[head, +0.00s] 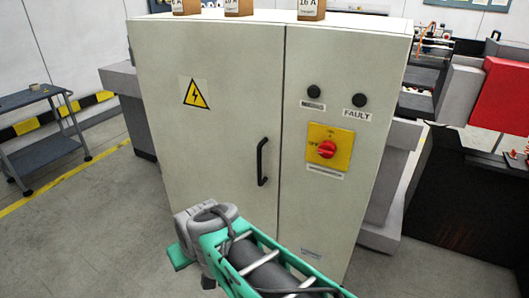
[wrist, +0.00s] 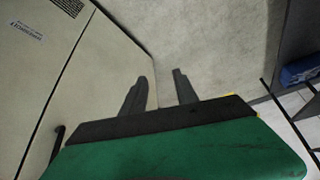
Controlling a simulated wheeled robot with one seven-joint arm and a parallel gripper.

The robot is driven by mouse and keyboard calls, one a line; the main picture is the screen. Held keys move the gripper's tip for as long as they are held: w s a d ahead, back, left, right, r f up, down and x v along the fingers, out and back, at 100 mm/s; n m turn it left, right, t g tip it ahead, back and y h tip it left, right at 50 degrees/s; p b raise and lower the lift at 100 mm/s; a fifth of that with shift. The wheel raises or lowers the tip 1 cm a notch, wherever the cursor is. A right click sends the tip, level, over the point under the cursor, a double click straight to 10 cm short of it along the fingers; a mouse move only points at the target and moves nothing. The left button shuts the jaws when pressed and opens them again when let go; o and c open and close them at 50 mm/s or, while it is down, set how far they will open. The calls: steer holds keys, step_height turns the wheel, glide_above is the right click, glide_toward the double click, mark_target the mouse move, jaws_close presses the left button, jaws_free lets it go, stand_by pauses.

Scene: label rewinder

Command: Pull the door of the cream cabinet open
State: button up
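The cream cabinet (head: 345,75) stands in front of me. Its wide left door (head: 205,135) is closed, flush with the narrow right panel along a vertical seam. The door carries a yellow warning triangle and a black upright bar handle (head: 262,162) near the seam. In the wrist view a dark bar, apparently the handle (wrist: 57,141), shows at lower left, partly cut off by my gripper body. My gripper (wrist: 159,82) has its two dark fingers apart with nothing between them. It is beside the handle, not around it. In the head view my wrist hides the fingers.
A red and yellow rotary switch (head: 327,149) and two black knobs sit on the right panel. Several small boxes (head: 239,8) stand on the cabinet top. A dark trolley (head: 45,150) is at left. Machinery (head: 460,190) stands at right. The floor at left front is clear.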

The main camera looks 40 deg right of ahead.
steer(key=w+d+r+m+t+h, duration=0.2)
steer(key=w+d+t, duration=0.2)
steer(key=w+d, duration=0.5)
steer(key=m+t+h+p, duration=0.2)
steer(key=m+t+h, duration=0.25)
steer(key=h, duration=0.35)
glide_toward(259, 157)
steer(key=x, duration=0.3)
steer(key=shift+t, duration=0.25)
steer(key=p+x, duration=0.1)
steer(key=x, duration=0.6)
steer(key=shift+w+d+f, duration=0.15)
steer(key=shift+w+d, duration=0.05)
steer(key=shift+d, duration=0.2)
jaws_close()
steer(key=shift+a, duration=0.1)
